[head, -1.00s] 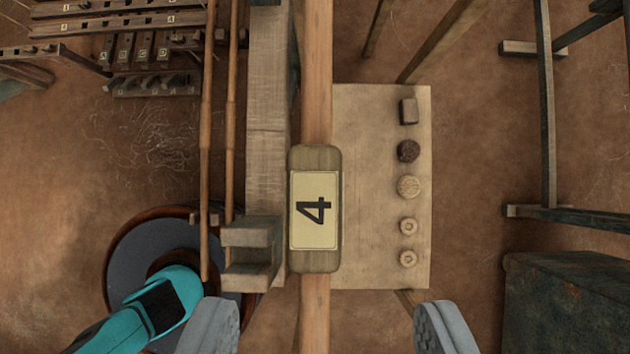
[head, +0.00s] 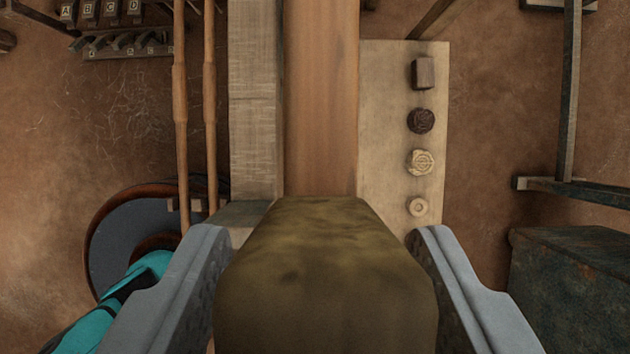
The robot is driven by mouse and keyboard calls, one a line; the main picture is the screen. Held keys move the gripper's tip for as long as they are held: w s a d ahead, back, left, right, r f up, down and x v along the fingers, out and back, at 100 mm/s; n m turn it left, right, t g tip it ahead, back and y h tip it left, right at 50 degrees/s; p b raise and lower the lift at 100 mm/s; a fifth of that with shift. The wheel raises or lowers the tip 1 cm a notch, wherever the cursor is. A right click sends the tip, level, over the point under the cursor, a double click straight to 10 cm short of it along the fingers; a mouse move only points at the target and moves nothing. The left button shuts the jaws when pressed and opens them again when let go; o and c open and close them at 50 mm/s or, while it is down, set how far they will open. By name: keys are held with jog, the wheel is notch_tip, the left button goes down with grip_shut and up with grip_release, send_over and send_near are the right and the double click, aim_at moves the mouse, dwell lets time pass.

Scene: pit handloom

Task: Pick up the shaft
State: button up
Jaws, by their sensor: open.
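The shaft (head: 322,95) is a long reddish-brown wooden bar running up the middle of the head view. Its thicker end block (head: 325,270) looks olive-brown and fills the lower middle of the view, very near the camera. My gripper (head: 318,240) is open, with one grey finger on each side of this block. The gaps at the sides are narrow, and I cannot tell whether either finger touches it. The number plate is not visible now.
A pale board (head: 385,200) with several small wooden pieces lies to the right of the shaft. A wooden beam (head: 255,100) and two thin rods stand close on the left. A dark box (head: 570,285) is at the lower right.

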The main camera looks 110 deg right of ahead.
jog(key=shift+a+f, duration=0.1)
jog(key=shift+f, duration=0.15)
grip_shut()
notch_tip(320, 180, up, 10)
jog(key=shift+r, duration=0.1)
dwell(0.7)
